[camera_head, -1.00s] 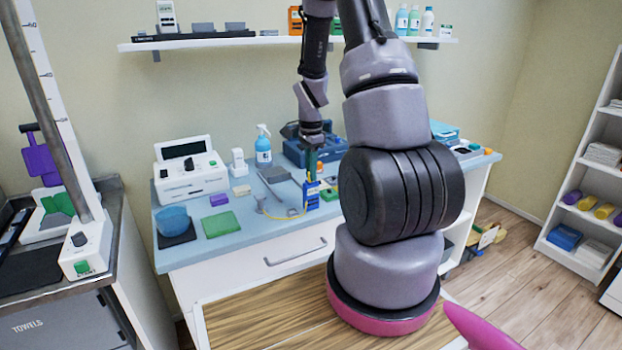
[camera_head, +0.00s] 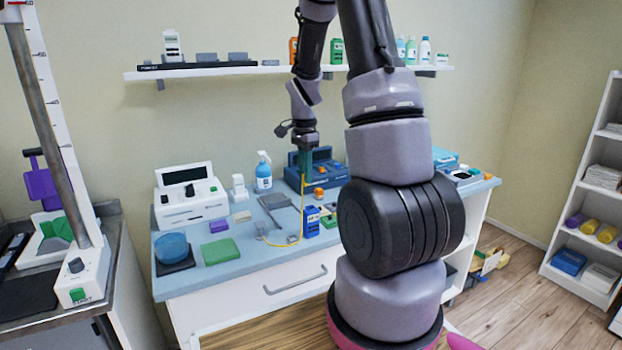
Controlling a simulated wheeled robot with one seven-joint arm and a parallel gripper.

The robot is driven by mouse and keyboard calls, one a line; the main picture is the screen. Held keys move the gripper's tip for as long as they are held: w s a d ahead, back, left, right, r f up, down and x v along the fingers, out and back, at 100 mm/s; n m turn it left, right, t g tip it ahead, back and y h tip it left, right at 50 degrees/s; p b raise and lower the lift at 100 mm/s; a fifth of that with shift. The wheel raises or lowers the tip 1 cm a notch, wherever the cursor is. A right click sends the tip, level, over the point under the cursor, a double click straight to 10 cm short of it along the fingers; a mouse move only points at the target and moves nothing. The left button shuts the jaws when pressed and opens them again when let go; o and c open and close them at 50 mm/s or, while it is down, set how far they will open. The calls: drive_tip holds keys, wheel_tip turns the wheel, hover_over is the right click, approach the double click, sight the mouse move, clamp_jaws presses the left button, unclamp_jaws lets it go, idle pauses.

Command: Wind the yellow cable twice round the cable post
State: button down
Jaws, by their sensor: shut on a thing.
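My gripper (camera_head: 305,158) points down above the blue worktop, with its greenish fingers shut on the upper end of the yellow cable (camera_head: 302,205). The cable hangs almost straight down from the fingers, bends near the worktop and runs left to a small pale piece (camera_head: 261,230). A small blue device (camera_head: 311,221) stands just right of the hanging cable. An orange-topped piece (camera_head: 318,192) is behind it. I cannot tell for sure which piece is the cable post. No turn of cable round anything is visible.
The worktop (camera_head: 240,268) also holds a white console (camera_head: 188,200), a spray bottle (camera_head: 263,175), a green pad (camera_head: 220,251), a blue bowl (camera_head: 172,246) and a dark-blue case (camera_head: 315,168) behind my gripper. My arm hides part of the right side. A shelf (camera_head: 220,71) hangs above.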

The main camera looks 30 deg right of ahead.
drive_tip(key=shift+w+a+f+n, duration=0.3)
drive_tip(key=shift+a+f+n, duration=1.05)
drive_tip(key=shift+f, duration=1.3)
drive_tip(key=shift+w+a+f+n, duration=0.35)
drive_tip(key=shift+a+f+n, duration=0.95)
drive_tip(key=shift+f, duration=1.35)
drive_tip(key=shift+w+a+f+n, duration=0.3)
drive_tip(key=shift+a+f+n, duration=1.05)
drive_tip(key=shift+f, duration=1.3)
drive_tip(key=shift+a+m, duration=0.3)
drive_tip(key=shift+a, duration=0.05)
